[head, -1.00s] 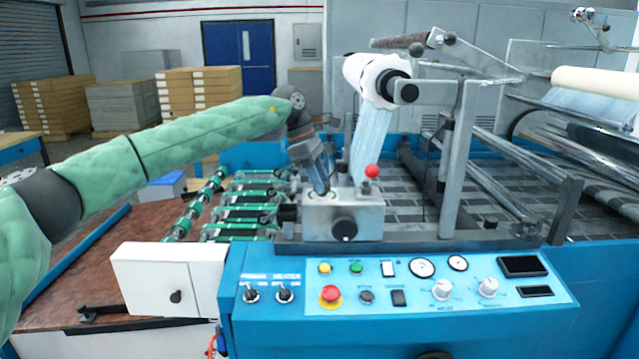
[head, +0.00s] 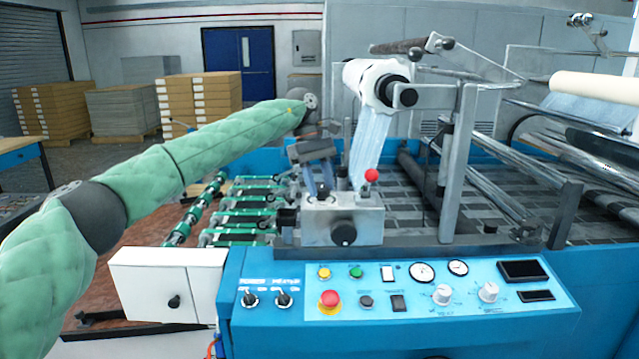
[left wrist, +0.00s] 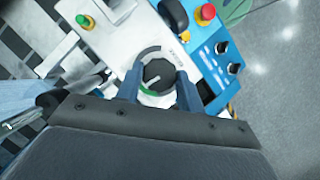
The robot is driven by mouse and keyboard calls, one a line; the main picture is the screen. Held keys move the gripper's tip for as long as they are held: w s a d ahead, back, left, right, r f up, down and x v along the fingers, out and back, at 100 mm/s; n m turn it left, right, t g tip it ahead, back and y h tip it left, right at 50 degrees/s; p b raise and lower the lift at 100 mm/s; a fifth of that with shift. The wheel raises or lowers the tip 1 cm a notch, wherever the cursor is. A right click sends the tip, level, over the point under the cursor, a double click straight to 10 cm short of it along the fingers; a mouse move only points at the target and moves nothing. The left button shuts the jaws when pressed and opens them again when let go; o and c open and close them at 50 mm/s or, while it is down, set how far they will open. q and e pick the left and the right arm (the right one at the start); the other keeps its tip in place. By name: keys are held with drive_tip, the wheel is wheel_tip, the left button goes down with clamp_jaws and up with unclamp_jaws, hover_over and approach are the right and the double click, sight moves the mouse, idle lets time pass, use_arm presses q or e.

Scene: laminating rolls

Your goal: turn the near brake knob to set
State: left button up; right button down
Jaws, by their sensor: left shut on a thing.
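The near brake knob is a dark round knob (left wrist: 158,74) with a white pointer line. It sits on a pale dial with grey and green arcs. In the head view it is largely hidden by my gripper, on top of the grey metal block (head: 318,222). My left gripper (head: 323,188) points down at the block's top. In the left wrist view the blue fingers (left wrist: 159,88) stand on either side of the knob, shut on it. The green arc shows at the knob's lower left. My right gripper is in neither view.
A red ball-topped lever (head: 372,175) stands close right of my fingers. A black knob (head: 343,233) is on the block's front. The blue control panel (head: 440,315) lies in front, with a red emergency button (head: 329,300). The film roll (head: 368,82) hangs behind.

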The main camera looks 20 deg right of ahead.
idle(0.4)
use_arm(q)
drive_tip(key=o, duration=1)
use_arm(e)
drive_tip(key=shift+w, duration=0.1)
use_arm(q)
drive_tip(key=b+v, duration=0.1)
drive_tip(key=v, duration=0.6)
drive_tip(key=shift+w+r, duration=0.25)
drive_tip(key=shift+r, duration=0.1)
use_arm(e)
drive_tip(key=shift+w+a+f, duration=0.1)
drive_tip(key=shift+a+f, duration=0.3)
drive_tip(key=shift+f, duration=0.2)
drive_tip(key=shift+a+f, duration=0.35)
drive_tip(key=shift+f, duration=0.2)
use_arm(q)
drive_tip(key=shift+f, duration=0.1)
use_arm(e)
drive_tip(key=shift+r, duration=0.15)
